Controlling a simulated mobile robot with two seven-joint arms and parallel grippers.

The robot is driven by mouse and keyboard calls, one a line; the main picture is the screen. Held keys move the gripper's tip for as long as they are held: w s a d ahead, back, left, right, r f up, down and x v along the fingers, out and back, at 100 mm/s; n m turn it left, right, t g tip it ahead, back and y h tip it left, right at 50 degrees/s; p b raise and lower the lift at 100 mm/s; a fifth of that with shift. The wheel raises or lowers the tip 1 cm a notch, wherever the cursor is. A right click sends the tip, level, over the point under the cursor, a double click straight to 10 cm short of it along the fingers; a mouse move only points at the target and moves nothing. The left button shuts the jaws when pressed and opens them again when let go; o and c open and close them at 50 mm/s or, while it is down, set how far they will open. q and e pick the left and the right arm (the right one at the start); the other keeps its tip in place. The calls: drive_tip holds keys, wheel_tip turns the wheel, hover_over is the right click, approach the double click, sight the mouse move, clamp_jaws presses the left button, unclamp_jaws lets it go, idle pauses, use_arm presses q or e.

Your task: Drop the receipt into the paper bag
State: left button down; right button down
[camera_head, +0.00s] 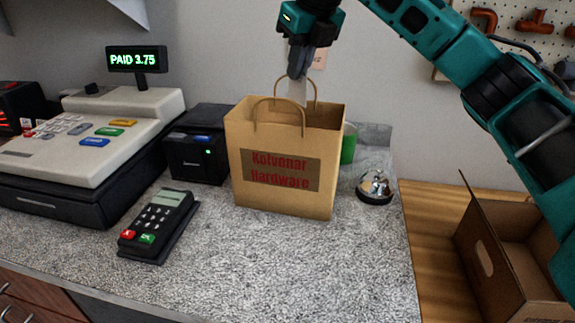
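My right gripper (297,72) points down above the bag's opening. My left gripper is not in view.
A cash register (80,140) with a "PAID 3.75" display (136,59), a receipt printer (197,155) and a card terminal (157,224) stand left of the bag. A bell (375,187) and a green object (348,148) are at right. The front counter is clear. A cardboard box (490,255) is lower right.

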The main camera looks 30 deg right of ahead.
drive_tip(key=shift+f, duration=0.3)
drive_tip(key=c, duration=1.2)
unclamp_jaws()
drive_tip(key=shift+c, duration=0.2)
drive_tip(key=v, duration=1.3)
drive_tip(key=shift+f, duration=0.1)
